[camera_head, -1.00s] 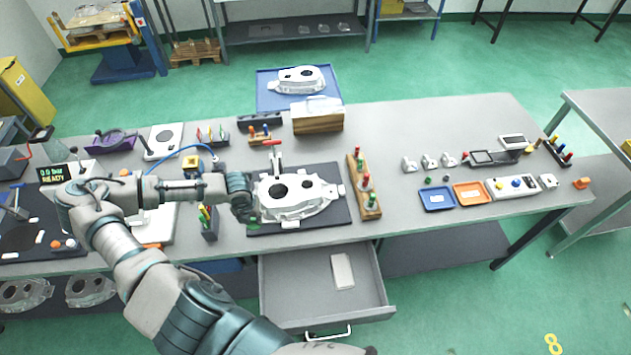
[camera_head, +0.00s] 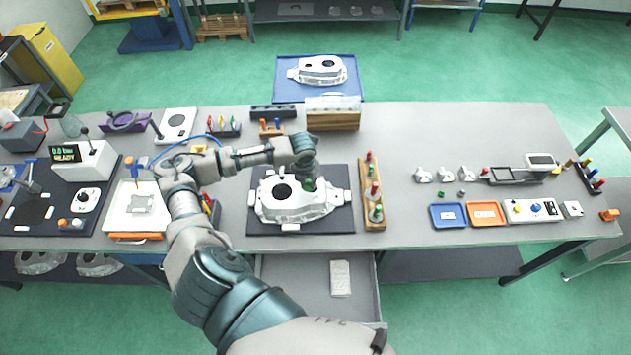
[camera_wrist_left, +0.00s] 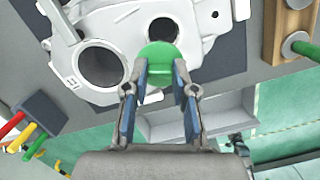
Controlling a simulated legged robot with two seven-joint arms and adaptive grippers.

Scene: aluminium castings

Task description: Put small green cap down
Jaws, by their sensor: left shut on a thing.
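My left gripper (camera_head: 308,174) is shut on the small green cap (camera_head: 310,184), over the right part of the aluminium casting (camera_head: 292,212). In the left wrist view, the green cap (camera_wrist_left: 160,54) shows as a domed piece between the fingertips (camera_wrist_left: 159,70). It overlaps a dark bore of the casting (camera_wrist_left: 98,62) there. I cannot tell whether the cap touches the casting. A larger open bore is beside it. The casting lies on a dark mat (camera_head: 340,222). My right gripper is not in view.
A wooden rack (camera_head: 368,190) with red and green plugs stands just right of the mat. Blue (camera_head: 449,215) and orange (camera_head: 484,213) trays lie further right. An open drawer (camera_head: 300,272) juts out below the table's front edge. Bench left of the mat is crowded.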

